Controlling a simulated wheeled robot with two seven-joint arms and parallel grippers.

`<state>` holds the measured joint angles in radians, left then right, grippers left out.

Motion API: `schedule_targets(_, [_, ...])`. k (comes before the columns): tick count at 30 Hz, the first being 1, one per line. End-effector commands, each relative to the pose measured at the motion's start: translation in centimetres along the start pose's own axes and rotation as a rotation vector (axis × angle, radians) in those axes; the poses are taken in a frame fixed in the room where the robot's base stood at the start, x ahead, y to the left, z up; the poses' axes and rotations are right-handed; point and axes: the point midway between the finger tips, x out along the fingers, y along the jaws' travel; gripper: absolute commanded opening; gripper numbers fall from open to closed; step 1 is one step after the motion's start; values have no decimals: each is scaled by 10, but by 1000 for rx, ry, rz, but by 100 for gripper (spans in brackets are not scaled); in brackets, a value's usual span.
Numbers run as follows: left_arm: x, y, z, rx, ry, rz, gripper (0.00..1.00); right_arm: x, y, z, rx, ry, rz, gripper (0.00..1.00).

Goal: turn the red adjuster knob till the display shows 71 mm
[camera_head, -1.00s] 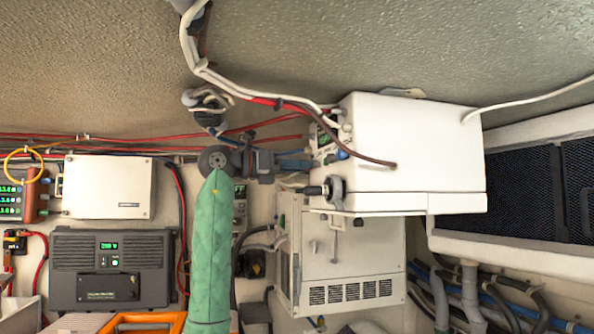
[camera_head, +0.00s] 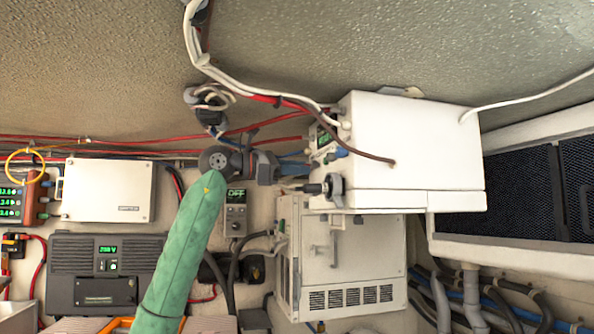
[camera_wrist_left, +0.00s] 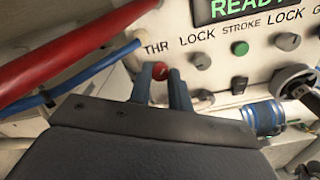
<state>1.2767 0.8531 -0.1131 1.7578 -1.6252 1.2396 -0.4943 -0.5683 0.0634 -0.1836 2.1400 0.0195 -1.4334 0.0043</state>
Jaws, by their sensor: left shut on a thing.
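The red adjuster knob (camera_wrist_left: 160,71) shows in the left wrist view, low on a white panel under the label THR. My left gripper (camera_wrist_left: 161,80) has its two blue-grey fingers shut on the knob, one on each side. The green display (camera_wrist_left: 240,9) reads READY, cut off at the top edge; no millimetre figure shows. In the head view my left gripper (camera_head: 300,167) reaches the left face of the white box (camera_head: 410,150); the knob is hidden there. The box's display (camera_head: 324,139) is too small to read. My right gripper is not in view.
A red cable (camera_wrist_left: 75,55) and a blue cable (camera_wrist_left: 90,77) run close to my gripper. A black knob (camera_wrist_left: 295,80) and a green button (camera_wrist_left: 240,48) sit right of it. A grey unit (camera_head: 235,215) reading OFF hangs below my wrist.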

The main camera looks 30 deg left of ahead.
Motion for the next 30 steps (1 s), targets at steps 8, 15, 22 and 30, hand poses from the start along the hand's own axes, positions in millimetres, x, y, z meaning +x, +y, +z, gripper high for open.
schedule_targets(8, [0, 0, 0, 27, -1, 0, 0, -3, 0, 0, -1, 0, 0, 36])
schedule_targets(15, [0, 0, 0, 27, -1, 0, 0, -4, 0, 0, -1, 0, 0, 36])
schedule_targets(22, [0, 0, 0, 27, -1, 0, 41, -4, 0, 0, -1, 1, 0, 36])
schedule_targets(30, [-2, 0, 0, 27, 0, 0, 41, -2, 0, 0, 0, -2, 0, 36])
